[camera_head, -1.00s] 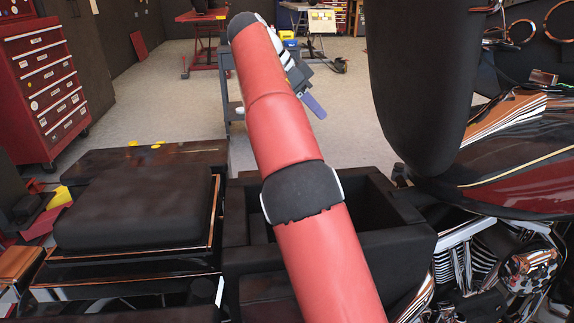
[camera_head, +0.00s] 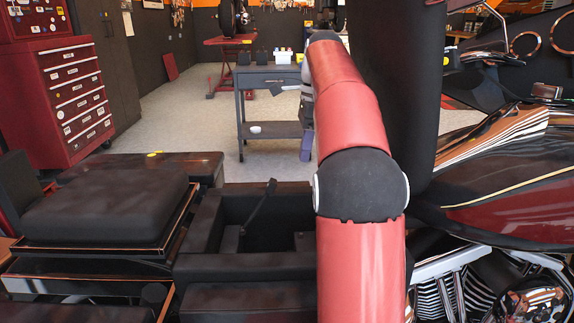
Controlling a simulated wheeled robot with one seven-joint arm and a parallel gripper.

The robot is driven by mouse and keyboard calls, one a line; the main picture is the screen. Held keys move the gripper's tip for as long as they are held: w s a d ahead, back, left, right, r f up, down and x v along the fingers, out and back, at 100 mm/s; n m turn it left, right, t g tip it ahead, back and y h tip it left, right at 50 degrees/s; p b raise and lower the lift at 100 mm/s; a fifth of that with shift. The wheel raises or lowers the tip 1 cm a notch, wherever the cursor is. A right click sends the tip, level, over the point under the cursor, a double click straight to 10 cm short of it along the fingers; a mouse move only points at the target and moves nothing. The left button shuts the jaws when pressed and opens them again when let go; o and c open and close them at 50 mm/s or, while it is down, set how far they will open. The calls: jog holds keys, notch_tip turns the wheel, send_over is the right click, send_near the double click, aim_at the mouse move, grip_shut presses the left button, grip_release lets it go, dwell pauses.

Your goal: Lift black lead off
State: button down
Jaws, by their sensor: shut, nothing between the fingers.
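A thin dark strip with a small thicker end, which may be the black lead (camera_head: 258,208), stands tilted inside an open black box (camera_head: 205,232) in the middle of the bike. Its lower end goes down into the box, where dark shade hides what it joins. My gripper (camera_head: 306,150) shows only in part behind my red arm, pointing down beyond the box, to the right of the strip and apart from it. It is shut and holds nothing that I can see.
A black seat (camera_head: 105,205) lies left of the box. A large upright black panel (camera_head: 395,95) and the dark red tank (camera_head: 510,195) are on the right. A grey cart (camera_head: 270,130) stands behind, a red tool chest (camera_head: 75,95) at the far left.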

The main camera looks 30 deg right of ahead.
notch_tip(320, 180, down, 9)
jog(key=a+b, duration=0.2)
jog(key=b, duration=0.2)
jog(key=a+r, duration=0.1)
jog(key=w+a+r, duration=0.1)
jog(key=a, duration=0.1)
jog(key=shift+w+p, duration=0.1)
jog(key=shift+p, duration=0.25)
jog(key=shift+r, duration=0.15)
